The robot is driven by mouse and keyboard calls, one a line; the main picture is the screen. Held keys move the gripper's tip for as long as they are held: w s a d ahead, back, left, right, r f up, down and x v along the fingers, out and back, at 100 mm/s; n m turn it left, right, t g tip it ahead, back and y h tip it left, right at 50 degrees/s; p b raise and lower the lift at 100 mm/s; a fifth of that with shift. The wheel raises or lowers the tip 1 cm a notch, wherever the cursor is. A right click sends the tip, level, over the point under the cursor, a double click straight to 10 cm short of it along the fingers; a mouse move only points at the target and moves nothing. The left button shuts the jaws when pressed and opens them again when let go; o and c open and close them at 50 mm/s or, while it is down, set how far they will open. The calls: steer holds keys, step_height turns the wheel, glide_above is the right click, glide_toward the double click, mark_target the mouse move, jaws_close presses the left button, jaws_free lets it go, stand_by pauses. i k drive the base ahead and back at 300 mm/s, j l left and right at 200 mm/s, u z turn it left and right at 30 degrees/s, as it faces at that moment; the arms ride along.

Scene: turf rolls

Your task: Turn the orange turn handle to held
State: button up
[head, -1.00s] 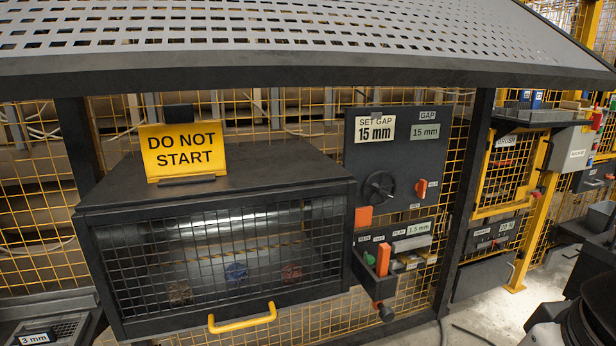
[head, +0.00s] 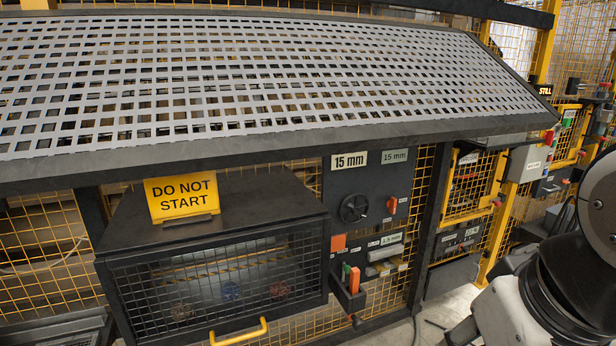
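The small orange turn handle (head: 392,205) is on the dark control panel (head: 343,186) in the head view, right of a black round knob (head: 353,208). It looks roughly upright, with small labels above and below it that are too small to read. My gripper is not in view. Part of my own arm shows at the right edge, well apart from the handle.
A sloping perforated grey canopy (head: 250,80) overhangs the panel. A dark mesh-fronted box (head: 215,275) with a yellow DO NOT START sign (head: 182,197) stands left of the panel. A small holder (head: 346,298) with green and orange pieces juts out below.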

mark_target(391, 203)
steer(key=i+l, duration=0.25)
steer(key=l, duration=0.15)
steer(key=i+l, duration=0.2)
steer(key=l, duration=0.2)
steer(key=i+l, duration=0.25)
steer(key=l, duration=0.2)
